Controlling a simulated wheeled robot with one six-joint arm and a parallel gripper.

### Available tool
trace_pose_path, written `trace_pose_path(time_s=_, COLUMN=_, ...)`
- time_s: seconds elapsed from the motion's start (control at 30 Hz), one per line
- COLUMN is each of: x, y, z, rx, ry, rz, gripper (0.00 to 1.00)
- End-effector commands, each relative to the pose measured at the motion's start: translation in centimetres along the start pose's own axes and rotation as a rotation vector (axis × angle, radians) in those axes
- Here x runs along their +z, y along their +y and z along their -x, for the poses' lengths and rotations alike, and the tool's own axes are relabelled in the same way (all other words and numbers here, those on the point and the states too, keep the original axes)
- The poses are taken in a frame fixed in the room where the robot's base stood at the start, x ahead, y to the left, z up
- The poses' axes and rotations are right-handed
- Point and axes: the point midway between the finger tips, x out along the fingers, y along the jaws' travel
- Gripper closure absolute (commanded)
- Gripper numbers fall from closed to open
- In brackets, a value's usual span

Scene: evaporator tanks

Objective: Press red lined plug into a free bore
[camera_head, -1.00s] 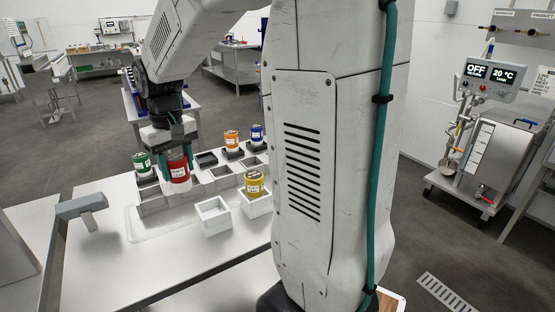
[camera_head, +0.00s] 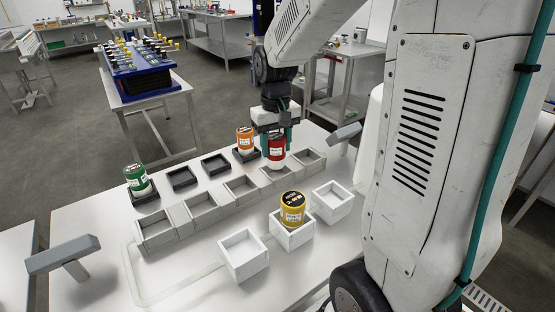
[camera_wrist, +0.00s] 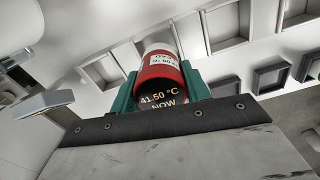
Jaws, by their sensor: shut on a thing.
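My gripper (camera_head: 275,150) has its green fingers shut on the red-banded plug (camera_head: 276,143), which is upright. The plug is over or just behind the fourth grey square bore (camera_head: 279,180) in the row; I cannot tell if it touches. In the wrist view, the plug (camera_wrist: 160,75) sits between the green fingers, its black end reading "41.50 °C NOW". Other grey bores (camera_head: 157,232), (camera_head: 202,208), (camera_head: 241,188) and (camera_head: 312,158) look empty. A yellow plug (camera_head: 292,207) stands in a white box.
A green plug (camera_head: 136,178) and an orange plug (camera_head: 245,139) stand in black holders behind the row. Two black holders (camera_head: 182,178), (camera_head: 215,163) between them are empty. Empty white boxes (camera_head: 243,255), (camera_head: 333,201) stand in front. Grey T-shaped handles (camera_head: 62,255), (camera_head: 345,133) flank the row.

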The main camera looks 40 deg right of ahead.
Motion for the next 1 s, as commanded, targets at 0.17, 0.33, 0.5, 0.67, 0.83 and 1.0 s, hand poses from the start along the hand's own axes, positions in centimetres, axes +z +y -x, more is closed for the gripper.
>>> trace_pose_path(time_s=0.17, x=0.0, y=0.1, z=-1.3, rx=0.000, ry=0.000, rz=-0.001, gripper=0.82)
trace_pose_path(time_s=0.33, x=0.0, y=0.0, z=-3.8, rx=0.000, ry=-0.003, rz=0.000, gripper=0.82)
trace_pose_path(time_s=0.5, x=-0.1, y=0.0, z=-4.3, rx=0.000, ry=0.003, rz=0.000, gripper=0.82)
trace_pose_path(time_s=0.67, x=-0.1, y=0.0, z=-4.4, rx=0.000, ry=0.002, rz=0.001, gripper=0.82)
trace_pose_path(time_s=0.83, x=0.0, y=-0.1, z=-4.6, rx=0.000, ry=0.001, rz=0.001, gripper=0.34)
trace_pose_path(time_s=1.0, x=-0.1, y=-0.1, z=-4.6, rx=0.000, ry=0.002, rz=0.001, gripper=0.32)
